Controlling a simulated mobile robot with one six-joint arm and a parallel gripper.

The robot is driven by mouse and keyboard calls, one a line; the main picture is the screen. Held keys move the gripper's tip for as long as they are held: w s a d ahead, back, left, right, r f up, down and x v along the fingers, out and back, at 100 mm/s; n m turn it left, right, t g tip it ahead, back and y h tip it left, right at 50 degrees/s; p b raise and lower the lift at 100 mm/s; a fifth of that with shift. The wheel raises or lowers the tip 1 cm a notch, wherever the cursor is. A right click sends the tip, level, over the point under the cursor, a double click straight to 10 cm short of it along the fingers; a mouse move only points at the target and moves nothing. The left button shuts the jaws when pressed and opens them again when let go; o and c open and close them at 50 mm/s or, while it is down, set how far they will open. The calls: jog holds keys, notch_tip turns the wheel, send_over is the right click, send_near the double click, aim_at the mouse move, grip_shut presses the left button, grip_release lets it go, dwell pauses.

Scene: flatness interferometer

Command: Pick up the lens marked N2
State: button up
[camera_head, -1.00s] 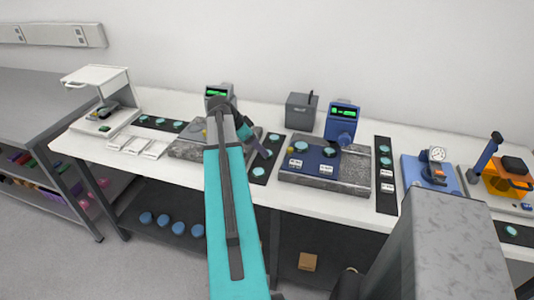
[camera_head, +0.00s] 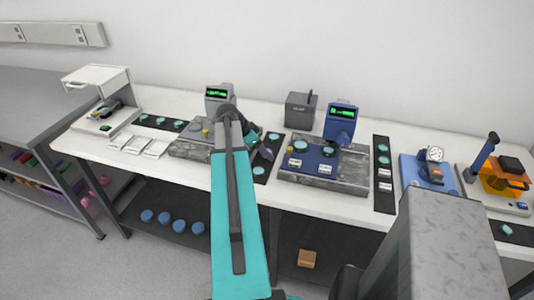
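Several small teal lenses lie on dark strips and on a blue plate on the bench. No marking is legible, so I cannot tell which lens is N2. On the middle dark strip (camera_head: 264,163), one lens (camera_head: 273,136) lies at the back and another (camera_head: 258,170) nearer the front. The right dark strip (camera_head: 384,203) also holds lenses (camera_head: 383,148).
A grey instrument (camera_head: 219,97) and a blue instrument (camera_head: 341,121) with green displays stand behind stone blocks. A grey box (camera_head: 300,110) stands between them. A dial gauge (camera_head: 433,154) stands at right. The left dark strip (camera_head: 151,126) holds several lenses.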

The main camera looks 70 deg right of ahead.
jog(key=c, duration=1.2)
jog(key=shift+o, duration=0.2)
jog(key=shift+r, duration=0.2)
notch_tip(320, 180, up, 10)
jog(key=b, duration=0.3)
jog(key=shift+f, duration=0.15)
